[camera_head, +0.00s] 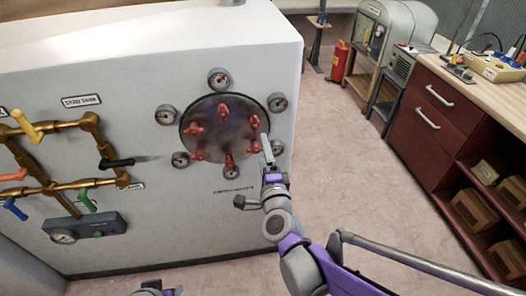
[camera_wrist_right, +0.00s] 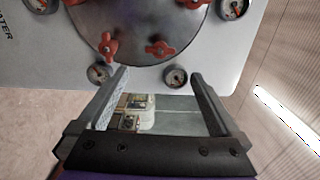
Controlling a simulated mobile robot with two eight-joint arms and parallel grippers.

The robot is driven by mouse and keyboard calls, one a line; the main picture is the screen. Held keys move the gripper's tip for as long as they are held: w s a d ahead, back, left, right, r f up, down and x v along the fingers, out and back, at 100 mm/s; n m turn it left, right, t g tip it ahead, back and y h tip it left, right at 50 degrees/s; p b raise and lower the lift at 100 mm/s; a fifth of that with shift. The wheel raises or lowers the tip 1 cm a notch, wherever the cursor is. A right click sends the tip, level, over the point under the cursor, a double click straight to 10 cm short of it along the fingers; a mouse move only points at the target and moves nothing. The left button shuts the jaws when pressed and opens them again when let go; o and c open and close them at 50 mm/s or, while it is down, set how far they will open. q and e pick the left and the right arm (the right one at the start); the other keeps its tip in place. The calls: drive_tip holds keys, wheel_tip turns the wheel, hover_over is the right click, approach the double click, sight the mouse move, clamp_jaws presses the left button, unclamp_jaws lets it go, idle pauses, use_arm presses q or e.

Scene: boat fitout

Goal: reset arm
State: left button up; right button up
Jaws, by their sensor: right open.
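My right gripper (camera_head: 268,152) is in front of the white cabinet, at the lower right of a round dark plate (camera_head: 220,112) with several red valve handles. In the right wrist view the right gripper (camera_wrist_right: 160,76) has its two fingers wide apart with nothing held between them. Red handles (camera_wrist_right: 160,49) and small gauges (camera_wrist_right: 175,77) show beyond the fingertips; I see no clear contact.
The white cabinet (camera_head: 130,45) fills the left, with brass pipes (camera_head: 65,127) and coloured levers. A red-brown workbench (camera_head: 424,130) with drawers and shelved boxes stands at the right. A red extinguisher (camera_head: 340,62) stands at the back. The floor (camera_head: 345,150) between is clear.

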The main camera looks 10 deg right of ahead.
drive_tip(key=s+d+f+n+g, duration=0.2)
drive_tip(key=s+f+n+g, duration=0.2)
drive_tip(key=s+n, duration=0.2)
drive_tip(key=s+d+f+n+g, duration=0.3)
drive_tip(key=s+f+n+g, duration=0.1)
drive_tip(key=s, duration=0.7)
drive_tip(key=s+d+f+n+g, duration=0.2)
drive_tip(key=s+f+n+g, duration=0.2)
drive_tip(key=s+f+n, duration=0.2)
drive_tip(key=s+n, duration=0.2)
drive_tip(key=shift+s+d+f+n+g, duration=0.2)
drive_tip(key=shift+s+d+n+g, duration=0.05)
drive_tip(key=shift+d+n+g, duration=0.1)
